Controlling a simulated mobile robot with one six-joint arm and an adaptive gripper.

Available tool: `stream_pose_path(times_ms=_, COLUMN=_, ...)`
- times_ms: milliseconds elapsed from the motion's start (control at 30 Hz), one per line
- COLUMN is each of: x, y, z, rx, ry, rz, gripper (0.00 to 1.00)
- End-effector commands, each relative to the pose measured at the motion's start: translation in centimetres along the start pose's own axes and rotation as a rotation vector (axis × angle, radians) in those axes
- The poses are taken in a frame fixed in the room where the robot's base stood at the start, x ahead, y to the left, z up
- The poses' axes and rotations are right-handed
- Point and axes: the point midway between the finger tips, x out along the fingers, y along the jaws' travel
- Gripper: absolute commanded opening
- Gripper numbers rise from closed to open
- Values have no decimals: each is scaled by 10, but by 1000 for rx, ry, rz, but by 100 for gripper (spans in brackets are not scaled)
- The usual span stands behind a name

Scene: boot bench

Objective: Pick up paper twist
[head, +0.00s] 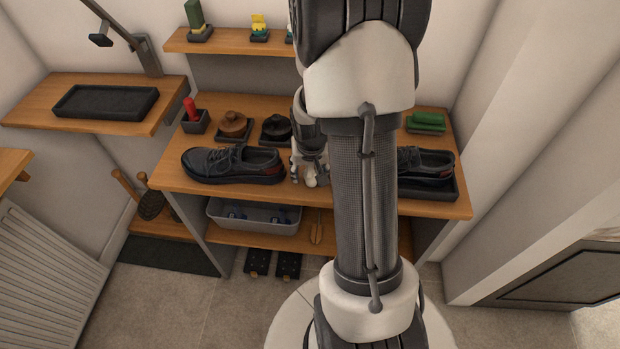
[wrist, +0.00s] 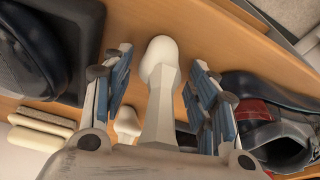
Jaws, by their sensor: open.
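A pale, faceted piece with a rounded end, which looks like the paper twist (wrist: 161,58), lies on the wooden bench between my fingers in the wrist view. In the head view a small pale bit of it (head: 310,181) shows just below my gripper (head: 309,166), near the bench's front edge. My gripper (wrist: 160,75) is open, with one finger on each side of the piece and visible gaps between. My arm hides part of the bench in the head view.
A dark shoe (head: 232,164) stands close left of my gripper; another shoe (head: 427,161) sits in a black tray (head: 440,190) to the right. Brushes (head: 233,124) stand behind. A grey bin (head: 254,217) is below.

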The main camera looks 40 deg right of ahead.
Motion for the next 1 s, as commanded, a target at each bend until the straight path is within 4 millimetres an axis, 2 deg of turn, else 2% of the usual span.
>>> stream_pose_path(times_ms=100, x=-1, y=0, z=0, rx=0, ry=0, rz=0, gripper=52)
stream_pose_path(times_ms=600, x=-1, y=0, z=0, rx=0, ry=0, rz=0, gripper=20)
stream_pose_path(times_ms=867, x=-2, y=0, z=-1, rx=0, ry=1, rz=0, gripper=20)
stream_pose_path(times_ms=1000, x=-12, y=0, z=-4, rx=1, ry=2, rz=0, gripper=20)
